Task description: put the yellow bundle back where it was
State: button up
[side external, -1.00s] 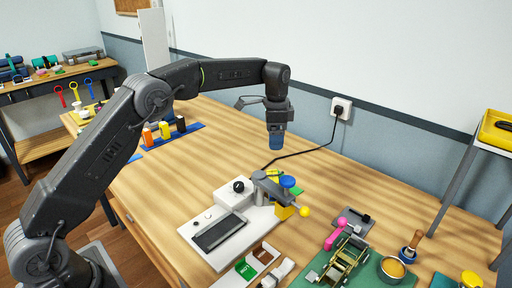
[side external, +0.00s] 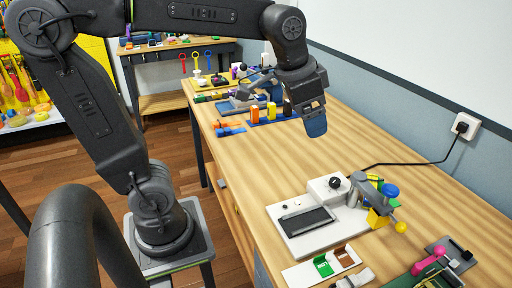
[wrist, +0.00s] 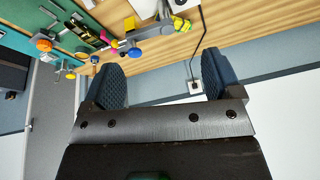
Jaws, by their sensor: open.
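My gripper (side external: 314,122) hangs above the table, left of and above the white machine (side external: 306,222). In the wrist view my gripper (wrist: 164,78) shows two blue pads set wide apart, with nothing between them. A yellow and green piece (side external: 374,180) lies behind the white machine's grey clamp; it may be the yellow bundle, but I cannot tell for sure. It also shows at the top of the wrist view (wrist: 182,24). A yellow block (side external: 378,218) sits under the clamp's blue knob (side external: 390,191).
A black cord runs from the machine to a wall socket (side external: 463,126). Orange, yellow and black bottles (side external: 271,111) stand on a blue mat behind my gripper. Green and brown cards (side external: 322,265) lie in front. Bare tabletop lies between mat and machine.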

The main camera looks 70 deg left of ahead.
jog(key=s+f+n+t, duration=0.1)
jog(key=s+f, duration=0.4)
jog(key=s, duration=0.5)
jog(key=shift+s+d+f+n, duration=0.2)
jog(key=shift+s+n, duration=0.15)
jog(key=shift+n, duration=0.35)
